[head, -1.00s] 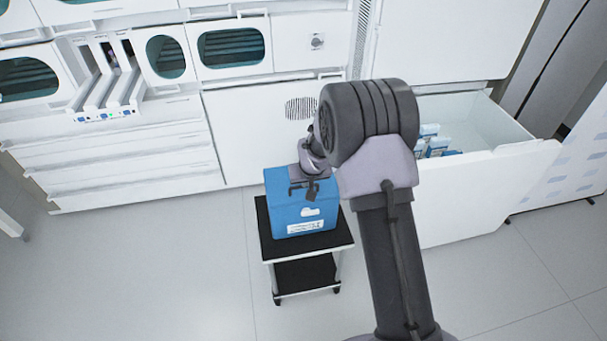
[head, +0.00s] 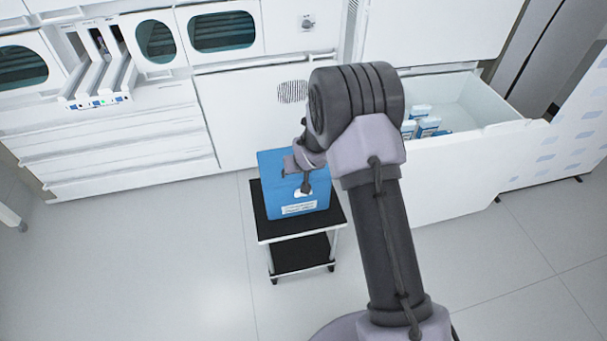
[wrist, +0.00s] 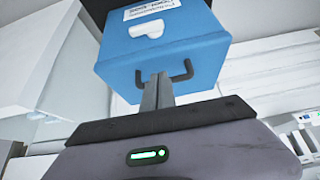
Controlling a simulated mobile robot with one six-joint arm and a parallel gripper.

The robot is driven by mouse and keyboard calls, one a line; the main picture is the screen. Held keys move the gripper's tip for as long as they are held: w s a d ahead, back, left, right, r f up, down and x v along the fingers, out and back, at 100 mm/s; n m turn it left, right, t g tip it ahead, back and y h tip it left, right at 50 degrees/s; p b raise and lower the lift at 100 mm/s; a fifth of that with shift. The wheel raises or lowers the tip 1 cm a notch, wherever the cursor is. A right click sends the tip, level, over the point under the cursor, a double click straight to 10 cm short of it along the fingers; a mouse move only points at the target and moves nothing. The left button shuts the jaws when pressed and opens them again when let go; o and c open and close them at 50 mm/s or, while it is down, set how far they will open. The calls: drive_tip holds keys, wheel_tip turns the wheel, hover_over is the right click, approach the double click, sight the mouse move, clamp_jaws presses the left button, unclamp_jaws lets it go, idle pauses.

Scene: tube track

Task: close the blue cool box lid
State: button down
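The blue cool box (head: 281,198) stands on a small black-topped cart, its front with a white label and white mark facing me. Its blue lid (head: 270,165) looks down on the box, with no gap showing, but my gripper hides part of it. In the wrist view the cool box (wrist: 120,60) appears upside down, with a dark handle (wrist: 187,70) at its near edge. My gripper (head: 304,186) is over the front top of the box. In the wrist view its fingers lie together, pointing at the handle, with nothing seen between them; contact is unclear.
The cart (head: 250,215) has a lower black shelf. An open white drawer (head: 480,140) with blue-and-white packs (head: 428,127) is to the right. White cabinets and a rack (head: 100,75) stand behind. The floor at left is clear.

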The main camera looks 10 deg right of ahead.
drive_tip(key=r+p, duration=0.2)
drive_tip(key=r, duration=0.1)
drive_tip(key=shift+w+r, duration=0.3)
drive_tip(key=shift+w, duration=0.1)
drive_tip(key=s+f, duration=0.1)
drive_tip(key=s, duration=0.9)
drive_tip(key=s+r+m, duration=0.1)
drive_tip(key=s+r, duration=0.4)
drive_tip(key=r, duration=0.6)
drive_tip(key=s+r+m, duration=0.1)
drive_tip(key=s+r, duration=0.3)
drive_tip(key=r, duration=0.6)
drive_tip(key=s+a+r+m+y, duration=0.1)
drive_tip(key=s+r, duration=0.3)
drive_tip(key=s, duration=0.6)
drive_tip(key=s+a+r+m+y, duration=0.1)
drive_tip(key=s+a+r, duration=0.2)
drive_tip(key=s, duration=0.7)
wheel_tip(320, 180, up, 2)
drive_tip(key=shift+r+g, duration=0.15)
drive_tip(key=shift+g, duration=0.15)
